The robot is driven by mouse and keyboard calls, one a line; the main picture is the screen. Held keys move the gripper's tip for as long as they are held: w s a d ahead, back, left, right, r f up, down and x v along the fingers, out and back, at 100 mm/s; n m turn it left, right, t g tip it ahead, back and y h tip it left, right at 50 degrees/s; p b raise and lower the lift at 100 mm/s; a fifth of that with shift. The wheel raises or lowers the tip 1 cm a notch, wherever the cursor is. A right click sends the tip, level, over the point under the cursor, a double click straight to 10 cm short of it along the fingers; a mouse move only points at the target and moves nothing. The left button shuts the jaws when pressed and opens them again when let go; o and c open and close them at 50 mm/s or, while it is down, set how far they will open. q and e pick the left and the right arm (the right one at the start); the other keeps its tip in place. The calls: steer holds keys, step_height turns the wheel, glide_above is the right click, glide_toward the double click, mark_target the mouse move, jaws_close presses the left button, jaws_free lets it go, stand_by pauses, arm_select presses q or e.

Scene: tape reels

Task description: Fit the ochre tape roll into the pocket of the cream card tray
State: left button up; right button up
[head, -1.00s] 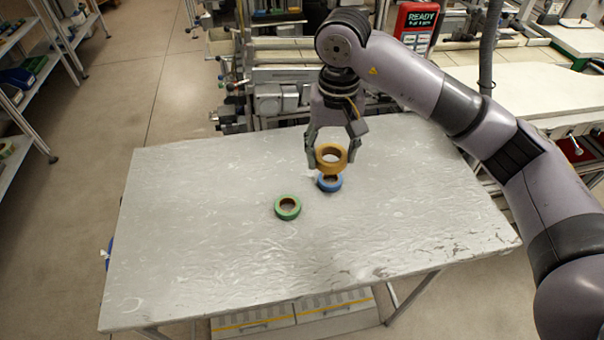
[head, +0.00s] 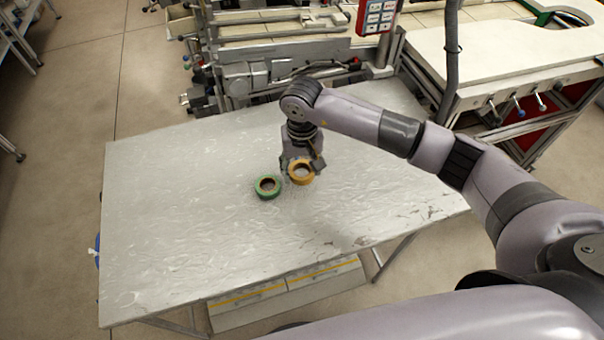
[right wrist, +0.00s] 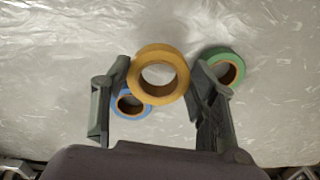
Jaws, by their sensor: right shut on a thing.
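My right gripper (head: 301,174) is shut on the ochre tape roll (head: 302,181), a thick ring, and holds it above the table. In the right wrist view my right gripper (right wrist: 160,72) has a finger at each side of the ochre roll (right wrist: 181,78), whose hole faces the camera. The cream card tray and its pocket are not seen in either view. My left gripper is not in view.
A green tape roll (head: 259,190) lies on the grey table (head: 170,230), left of the ochre roll. A blue tape roll (right wrist: 145,109) shows partly behind the ochre roll in the right wrist view, but not in the head view. The table's left half is clear.

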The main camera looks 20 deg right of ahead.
mark_target(302, 178)
steer(key=shift+f, duration=2.25)
steer(key=o, duration=0.8)
steer(key=shift+o, duration=0.2)
steer(key=shift+r+p, duration=0.1)
steer(key=shift+p, duration=0.25)
